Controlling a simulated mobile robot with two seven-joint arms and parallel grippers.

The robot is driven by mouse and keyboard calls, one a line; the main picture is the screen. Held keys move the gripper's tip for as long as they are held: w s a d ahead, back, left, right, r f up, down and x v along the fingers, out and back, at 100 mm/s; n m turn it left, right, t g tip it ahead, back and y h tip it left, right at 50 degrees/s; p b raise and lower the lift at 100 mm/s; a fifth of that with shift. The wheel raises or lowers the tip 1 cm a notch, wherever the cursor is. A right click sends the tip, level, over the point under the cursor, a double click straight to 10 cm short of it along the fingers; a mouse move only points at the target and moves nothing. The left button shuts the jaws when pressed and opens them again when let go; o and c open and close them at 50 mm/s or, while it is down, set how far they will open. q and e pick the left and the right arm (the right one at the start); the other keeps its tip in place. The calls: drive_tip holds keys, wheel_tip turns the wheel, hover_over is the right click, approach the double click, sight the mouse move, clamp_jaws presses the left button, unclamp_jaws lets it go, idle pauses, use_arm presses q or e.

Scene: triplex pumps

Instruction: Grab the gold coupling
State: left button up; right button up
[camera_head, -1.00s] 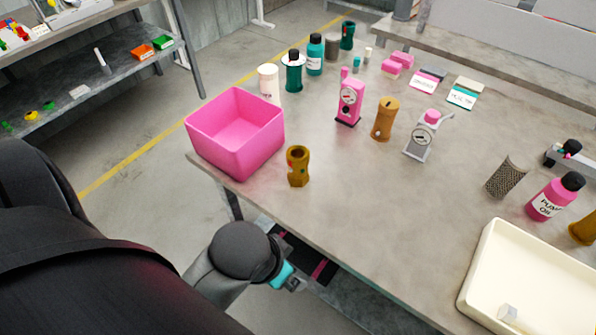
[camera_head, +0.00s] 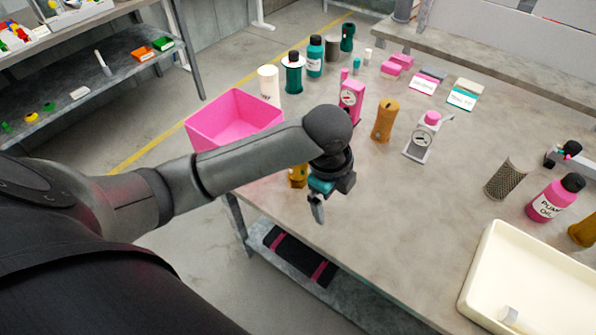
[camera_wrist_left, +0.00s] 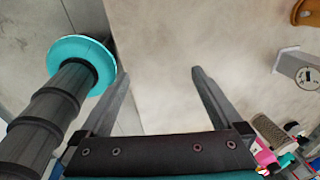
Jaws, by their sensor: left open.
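The gold coupling (camera_head: 297,178) stands on the table near its front left edge. In the head view my left wrist and gripper cover most of it, so only a small piece shows. My left gripper (camera_head: 317,208) is just right of it in the head view, fingers pointing down. In the left wrist view the gripper (camera_wrist_left: 157,80) is open, with bare table and floor between its fingers. The coupling cannot be made out there. My right gripper is not in view.
A pink bin (camera_head: 228,118) lies behind my left forearm. A pink gauge device (camera_head: 351,98), an orange-brown cylinder (camera_head: 386,120) and a grey gauge device (camera_head: 422,138) stand beyond the gripper. A cream tray (camera_head: 478,262) is at front right. The middle front table is clear.

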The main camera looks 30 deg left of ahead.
sight(297, 169)
use_arm(q)
drive_tip(key=w+a+r+m, duration=0.1)
drive_tip(key=w+a+r, duration=0.1)
drive_tip(key=a, duration=0.1)
drive_tip(key=w+a+r+m+y, duration=0.1)
drive_tip(key=w+a+r, duration=0.1)
drive_tip(key=a+r, duration=0.1)
drive_tip(key=w+a+r+m+g+y, duration=0.1)
drive_tip(key=a+r+m, duration=0.1)
drive_tip(key=a, duration=0.3)
drive_tip(key=shift+w+a+r, duration=0.15)
drive_tip(key=shift+w+r, duration=0.1)
drive_tip(key=shift+w, duration=0.15)
drive_tip(key=shift+a, duration=0.2)
drive_tip(key=f+b, duration=0.1)
drive_tip(key=f, duration=0.5)
drive_tip(key=w+a+f+b, duration=0.1)
drive_tip(key=f, duration=0.2)
drive_tip(key=shift+a+f+b, duration=0.1)
drive_tip(key=shift+f+b, duration=0.2)
drive_tip(key=shift+f, duration=0.1)
drive_tip(key=f, duration=0.1)
drive_tip(key=f+b, duration=0.1)
drive_tip(key=f, duration=0.3)
drive_tip(key=shift+w+a+b, duration=0.2)
drive_tip(key=shift+w+b, duration=0.15)
drive_tip(key=shift+w, duration=0.05)
clamp_jaws()
